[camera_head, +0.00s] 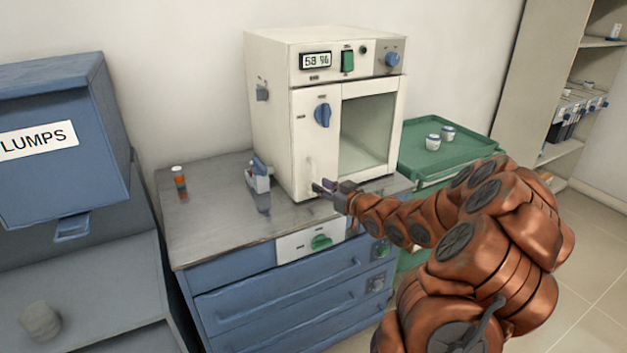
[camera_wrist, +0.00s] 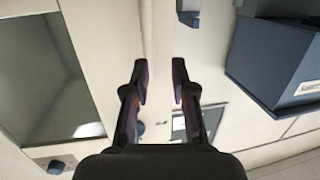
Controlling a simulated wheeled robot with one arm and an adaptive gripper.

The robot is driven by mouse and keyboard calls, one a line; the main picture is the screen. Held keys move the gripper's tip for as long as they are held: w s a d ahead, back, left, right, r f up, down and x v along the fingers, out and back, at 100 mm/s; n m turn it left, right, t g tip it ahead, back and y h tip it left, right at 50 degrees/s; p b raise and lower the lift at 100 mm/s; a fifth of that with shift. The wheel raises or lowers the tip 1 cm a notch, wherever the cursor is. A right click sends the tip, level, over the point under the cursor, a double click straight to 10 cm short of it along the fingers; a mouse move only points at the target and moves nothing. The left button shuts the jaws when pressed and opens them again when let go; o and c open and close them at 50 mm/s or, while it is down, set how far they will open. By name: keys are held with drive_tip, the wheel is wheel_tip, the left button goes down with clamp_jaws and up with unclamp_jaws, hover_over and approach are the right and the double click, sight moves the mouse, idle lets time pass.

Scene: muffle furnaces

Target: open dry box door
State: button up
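The dry box (camera_head: 275,110) is a cream cabinet with a display reading 58 %, standing on the counter. Its front door (camera_head: 306,140) has a window, a blue knob (camera_head: 322,115) and a pale upright handle (camera_head: 310,168) at lower left; it looks closed. My gripper (camera_head: 318,187) is low in front of the door's left part, close to the handle. In the wrist view, my gripper (camera_wrist: 160,82) has its two fingers apart, with pale surface showing between them. The door's window (camera_wrist: 45,75) is left there. Whether the fingers touch the handle cannot be told.
A small white holder with a blue item (camera_head: 258,178) stands left of the dry box; an orange bottle (camera_head: 180,184) is farther left. A blue LUMPS bin (camera_head: 50,140) is at far left. A green tray (camera_head: 415,150) with two white cups is at right. Counter (camera_head: 215,215) is mostly bare in front.

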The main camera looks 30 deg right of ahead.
sight(315, 175)
drive_tip(key=shift+t, duration=0.7)
drive_tip(key=shift+w+d+r+p, duration=0.1)
drive_tip(key=shift+w+d+p, duration=0.05)
drive_tip(key=shift+w, duration=0.95)
drive_tip(key=shift+w+d+r+p, duration=0.1)
drive_tip(key=shift+w+p, duration=0.1)
drive_tip(key=shift+w, duration=0.95)
drive_tip(key=shift+w+d+p, duration=0.15)
drive_tip(key=shift+w, duration=0.95)
drive_tip(key=shift+c, duration=0.3)
clamp_jaws()
